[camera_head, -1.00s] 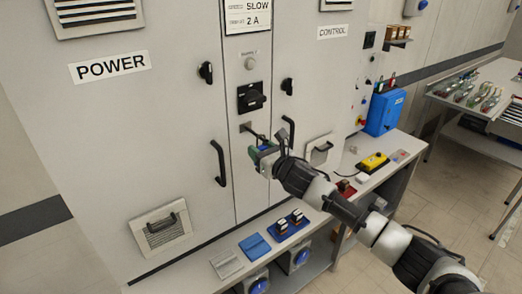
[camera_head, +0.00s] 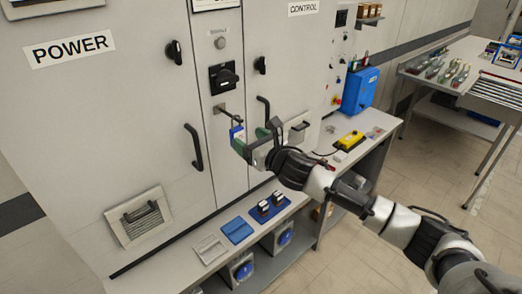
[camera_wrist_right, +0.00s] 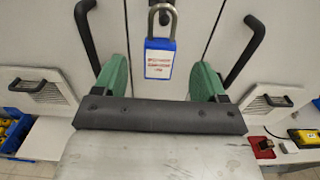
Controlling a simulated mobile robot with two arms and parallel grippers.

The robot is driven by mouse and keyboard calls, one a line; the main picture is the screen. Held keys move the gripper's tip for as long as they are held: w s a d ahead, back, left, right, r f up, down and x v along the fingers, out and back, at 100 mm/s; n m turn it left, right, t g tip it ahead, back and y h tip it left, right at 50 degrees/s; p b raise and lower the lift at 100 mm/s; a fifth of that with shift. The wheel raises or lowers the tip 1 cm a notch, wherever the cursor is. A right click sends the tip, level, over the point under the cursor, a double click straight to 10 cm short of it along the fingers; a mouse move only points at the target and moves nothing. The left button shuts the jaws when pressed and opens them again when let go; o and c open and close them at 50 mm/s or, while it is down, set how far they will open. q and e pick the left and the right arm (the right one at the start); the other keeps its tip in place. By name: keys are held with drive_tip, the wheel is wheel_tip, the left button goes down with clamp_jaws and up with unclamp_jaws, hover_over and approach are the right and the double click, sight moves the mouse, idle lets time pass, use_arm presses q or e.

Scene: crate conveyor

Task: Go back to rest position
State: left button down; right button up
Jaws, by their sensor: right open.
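My right gripper (camera_head: 246,146) is in front of the cabinet's narrow middle panel. In the right wrist view its two green fingers (camera_wrist_right: 161,78) are spread apart, with nothing between them. A blue padlock (camera_wrist_right: 160,60) with a red-and-white label hangs by its shackle ahead of the fingers. My left gripper is not in view.
Black door handles (camera_head: 193,148) flank the middle panel. A low shelf below holds blue pads (camera_head: 237,230) and small black-and-white parts. A blue box (camera_head: 358,88) and a yellow control box (camera_head: 350,139) stand to the right. Open floor (camera_head: 420,190) lies between the shelf and the side table (camera_head: 440,92).

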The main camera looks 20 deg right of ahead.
drive_tip(key=shift+b+v, duration=0.5)
drive_tip(key=shift+v, duration=1.9)
drive_tip(key=d+f+m+g+h, duration=0.2)
drive_tip(key=f+m, duration=0.4)
drive_tip(key=f, duration=0.5)
drive_tip(key=d+f+m+g+h, duration=0.1)
drive_tip(key=d+f+m+h, duration=0.15)
drive_tip(key=f+m, duration=0.6)
drive_tip(key=s+d+f+m+g+h, duration=0.15)
drive_tip(key=s+f+m, duration=0.35)
drive_tip(key=f, duration=0.7)
drive_tip(key=s+d+f+m+g, duration=0.1)
drive_tip(key=s+f+m+g, duration=0.25)
drive_tip(key=s+f, duration=0.65)
drive_tip(key=s+a+f+m+g+b, duration=0.15)
drive_tip(key=s+f+m+g, duration=0.45)
drive_tip(key=s+f, duration=1.2)
drive_tip(key=s+a+f+m, duration=0.1)
drive_tip(key=s+m, duration=0.2)
drive_tip(key=s, duration=0.3)
drive_tip(key=s+a+f+m+g, duration=0.1)
drive_tip(key=s+a+f+m, duration=0.1)
drive_tip(key=s, duration=0.5)
drive_tip(key=s+a+f+m+g, duration=0.1)
drive_tip(key=s+a+f+m, duration=0.1)
drive_tip(key=s, duration=0.5)
drive_tip(key=shift+m, duration=0.8)
